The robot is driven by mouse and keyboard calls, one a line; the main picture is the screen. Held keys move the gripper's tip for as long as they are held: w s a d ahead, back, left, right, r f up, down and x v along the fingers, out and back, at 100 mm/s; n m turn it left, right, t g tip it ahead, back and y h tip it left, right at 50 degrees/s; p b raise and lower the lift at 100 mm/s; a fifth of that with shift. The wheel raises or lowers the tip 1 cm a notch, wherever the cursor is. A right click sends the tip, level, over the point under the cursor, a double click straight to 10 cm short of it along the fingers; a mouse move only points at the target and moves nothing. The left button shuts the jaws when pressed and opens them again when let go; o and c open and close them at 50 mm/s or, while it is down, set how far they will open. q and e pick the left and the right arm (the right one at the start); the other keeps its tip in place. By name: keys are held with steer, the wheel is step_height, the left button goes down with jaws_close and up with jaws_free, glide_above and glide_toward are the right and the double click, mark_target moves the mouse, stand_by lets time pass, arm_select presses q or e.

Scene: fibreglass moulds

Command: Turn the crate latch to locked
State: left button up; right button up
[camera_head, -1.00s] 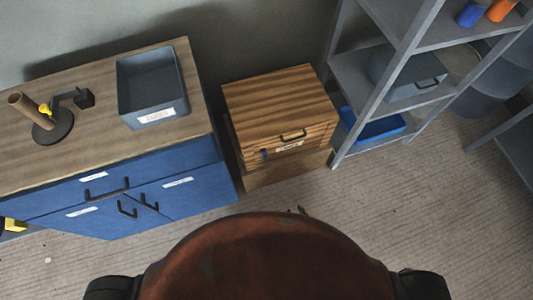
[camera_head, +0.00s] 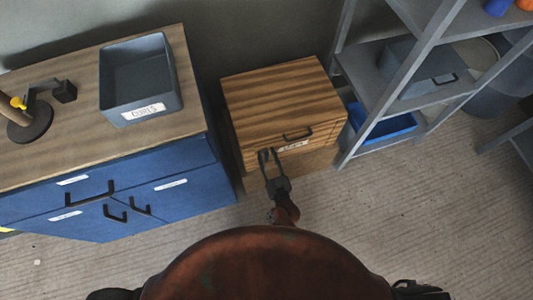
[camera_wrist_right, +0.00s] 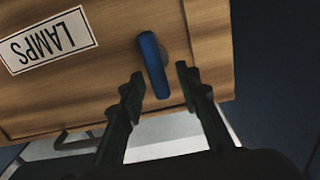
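The wooden crate (camera_head: 282,100) stands on the floor right of the blue cabinet. Its front carries a dark handle and a white label, which reads LAMPS upside down in the right wrist view (camera_wrist_right: 48,41). The blue crate latch (camera_wrist_right: 153,66) is a short bar on a round pivot, lying slightly tilted between my right fingertips in that view. My right gripper (camera_head: 267,154) is at the left part of the crate front. It is open, with a finger on either side of the latch's free end (camera_wrist_right: 160,78) and gaps visible. My left gripper is not in view.
The blue cabinet (camera_head: 165,190) with a wooden top stands close on the left, bearing a grey bin (camera_head: 112,90) and a dark stand. A grey shelf rack (camera_head: 420,60) with a blue tray (camera_head: 385,128) is on the right. The floor in front is open.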

steer(key=shift+w+a, duration=0.1)
steer(key=shift+w, duration=0.15)
steer(key=shift+c, duration=0.5)
jaws_close()
steer(key=shift+m, duration=0.3)
